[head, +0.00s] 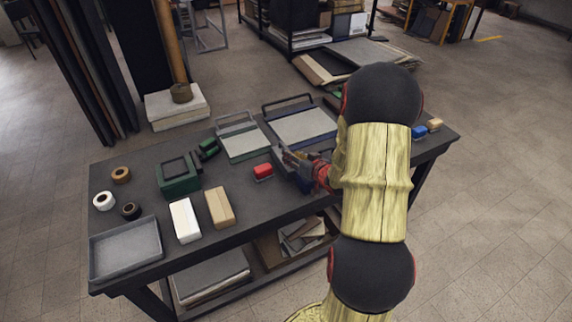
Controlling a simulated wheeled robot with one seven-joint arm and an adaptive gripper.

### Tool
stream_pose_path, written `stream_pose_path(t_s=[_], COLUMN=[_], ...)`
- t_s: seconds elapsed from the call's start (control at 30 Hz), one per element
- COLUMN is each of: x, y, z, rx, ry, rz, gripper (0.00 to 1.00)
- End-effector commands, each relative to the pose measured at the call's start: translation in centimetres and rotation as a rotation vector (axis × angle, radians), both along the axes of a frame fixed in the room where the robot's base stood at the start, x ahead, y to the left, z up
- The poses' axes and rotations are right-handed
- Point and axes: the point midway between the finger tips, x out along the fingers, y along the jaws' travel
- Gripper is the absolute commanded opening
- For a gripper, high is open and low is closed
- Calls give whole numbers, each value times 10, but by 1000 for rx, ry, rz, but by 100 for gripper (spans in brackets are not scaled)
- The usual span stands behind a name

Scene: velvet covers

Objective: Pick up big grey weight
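My gripper (292,159) is over the middle of the dark worktable (236,188), right of a red block (263,171). My arm hides part of it, and its fingers are too small and overlapped to read. A dark blue-grey shape (287,179) shows just below and beside the gripper. I cannot tell whether it is the big grey weight or whether the gripper touches it. No other thing in view is clearly the big grey weight; my arm covers part of the table's right side.
A green box (179,182), white block (186,220), tan block (219,207), tape rolls (121,175) and an empty grey tray (122,270) stand on the left. Two framed panels (304,125) lie at the back. Small blue and tan blocks (435,125) sit at the right end.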

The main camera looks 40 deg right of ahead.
Motion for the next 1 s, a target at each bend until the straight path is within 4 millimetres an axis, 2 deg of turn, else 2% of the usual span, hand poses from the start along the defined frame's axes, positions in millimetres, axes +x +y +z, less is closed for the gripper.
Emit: stream_pose_path(t_s=[0.3, 0.53, 1.0], x=[39, 41, 41], y=[-9, -10, -10], z=[-15, -14, -14], rx=[0, -1, -1], ry=[1, 1, 1], rz=[1, 1, 1], gripper=[32, 32, 5])
